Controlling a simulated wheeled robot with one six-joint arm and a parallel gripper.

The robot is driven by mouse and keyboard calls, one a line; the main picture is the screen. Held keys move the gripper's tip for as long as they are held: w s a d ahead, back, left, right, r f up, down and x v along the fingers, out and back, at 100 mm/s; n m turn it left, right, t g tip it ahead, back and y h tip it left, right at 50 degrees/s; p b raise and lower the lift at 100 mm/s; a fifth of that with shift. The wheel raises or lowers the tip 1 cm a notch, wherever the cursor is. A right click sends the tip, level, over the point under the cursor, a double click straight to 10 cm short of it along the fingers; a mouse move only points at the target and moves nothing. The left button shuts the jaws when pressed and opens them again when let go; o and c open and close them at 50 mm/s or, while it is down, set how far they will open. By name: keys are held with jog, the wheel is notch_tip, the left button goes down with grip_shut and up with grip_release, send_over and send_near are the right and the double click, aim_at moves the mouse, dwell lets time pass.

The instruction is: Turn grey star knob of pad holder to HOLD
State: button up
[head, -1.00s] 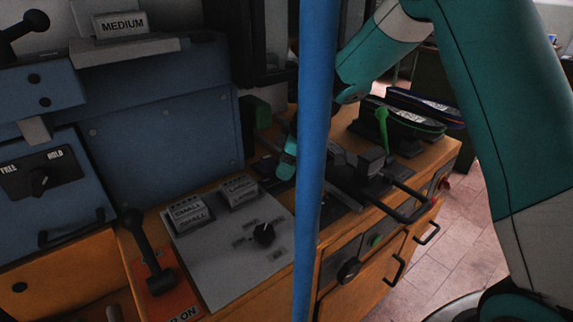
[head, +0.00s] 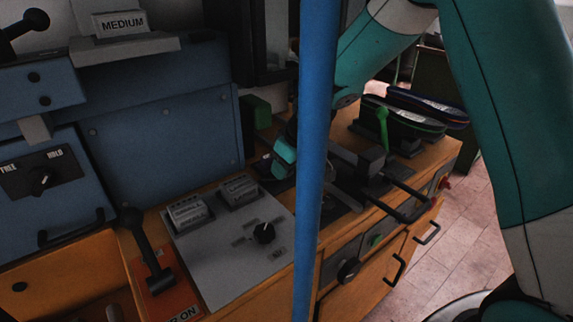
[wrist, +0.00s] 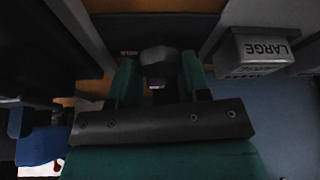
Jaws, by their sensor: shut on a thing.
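In the wrist view the grey star knob (wrist: 160,60) sits between the two green fingers of my gripper (wrist: 158,72), which is shut on it. A small label plate (wrist: 130,53), apparently reading HOLD, lies just left of the knob. Which way the knob points is too dark to tell. In the head view one teal fingertip of my gripper (head: 285,150) shows left of the blue pole, low over the bench. The knob and most of the pad holder are hidden there behind the pole and my arm.
A blue upright pole (head: 314,170) stands in front of the bench. A black FREE/HOLD knob (head: 40,180) is on the blue machine at left. A grey panel (head: 215,270) carries SMALL and LARGE blocks. A LARGE block (wrist: 262,52) is near my gripper.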

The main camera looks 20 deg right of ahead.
jog(key=m+h, duration=0.1)
jog(key=m, duration=0.1)
jog(key=m+h, duration=0.1)
jog(key=m, duration=0.2)
jog(key=shift+a+r+m+t+p, duration=0.1)
jog(key=shift+a+m+t+p, duration=0.1)
jog(key=shift+m+t+p, duration=0.15)
jog(key=m+h, duration=0.2)
jog(key=m, duration=0.4)
jog(key=shift+a, duration=0.1)
jog(key=o, duration=0.9)
jog(key=shift+h, duration=0.3)
jog(key=v, duration=1.7)
jog(key=shift+w+r, duration=0.25)
jog(key=shift+r, duration=0.05)
jog(key=shift+f, duration=0.1)
